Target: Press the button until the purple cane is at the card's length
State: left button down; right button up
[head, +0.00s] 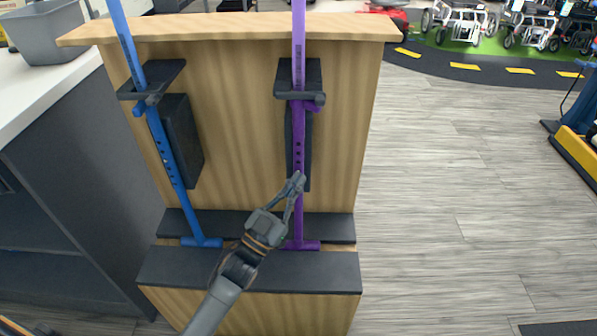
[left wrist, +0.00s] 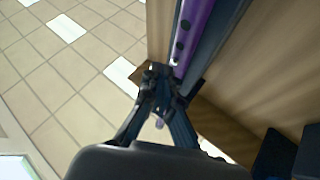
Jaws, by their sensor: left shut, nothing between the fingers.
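The purple cane (head: 298,135) stands upright in a black holder (head: 313,75) on the wooden stand, with a row of dark holes along its tube and its crosspiece at the bottom on the black ledge. My left gripper (head: 298,182) is shut and empty, its fingertips at the lower part of the purple tube; I cannot tell if they touch it. In the left wrist view the shut fingertips (left wrist: 160,72) are close beside the purple cane (left wrist: 195,32), with a small pale spot on the tube near them. I cannot make out the card. My right gripper is out of view.
A blue cane (head: 168,150) leans in a second holder at the left of the wooden stand (head: 240,120). A grey bin (head: 45,35) sits on a white counter at the far left.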

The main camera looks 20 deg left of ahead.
pick_arm(q)
jog(key=shift+w, duration=0.35)
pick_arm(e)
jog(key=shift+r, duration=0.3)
pick_arm(q)
jog(key=shift+w+a, duration=0.15)
jog(key=shift+w, duration=0.05)
jog(key=shift+w+a+r, duration=0.1)
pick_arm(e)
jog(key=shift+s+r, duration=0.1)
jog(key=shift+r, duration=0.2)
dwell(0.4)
pick_arm(q)
jog(key=shift+s+d+p, duration=0.35)
jog(key=shift+s, duration=0.55)
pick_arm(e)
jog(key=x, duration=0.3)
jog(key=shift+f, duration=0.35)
